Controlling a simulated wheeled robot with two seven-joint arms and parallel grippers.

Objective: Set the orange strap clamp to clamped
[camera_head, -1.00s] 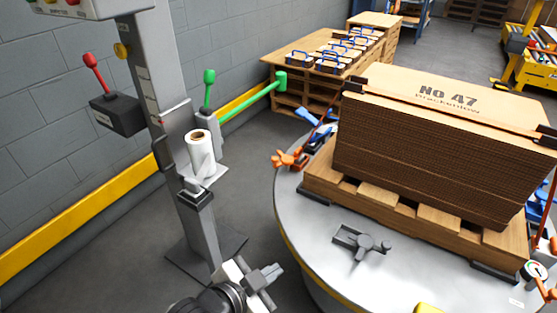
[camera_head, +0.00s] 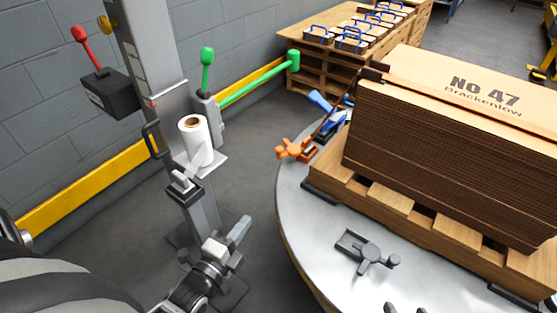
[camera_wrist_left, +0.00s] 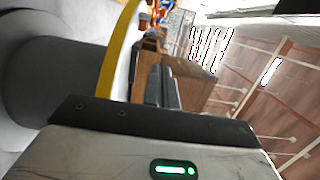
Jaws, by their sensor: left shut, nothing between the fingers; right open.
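The orange strap clamp (camera_head: 297,150) sits at the left rim of the round grey turntable (camera_head: 318,240), beside the pallet corner. A dark orange strap runs up from it toward the top of the cardboard stack (camera_head: 430,165). A blue clamp (camera_head: 327,105) is just behind it. My left gripper (camera_head: 240,230) is shut and empty, left of the turntable and nearer than the clamp, apart from it. Its fingers show in the left wrist view (camera_wrist_left: 163,88), with small orange parts near the top. Only the dark fingertips of my right gripper (camera_head: 405,309) show at the bottom edge, apart.
A grey knob fitting (camera_head: 368,250) lies on the turntable. Floor shows between column and turntable.

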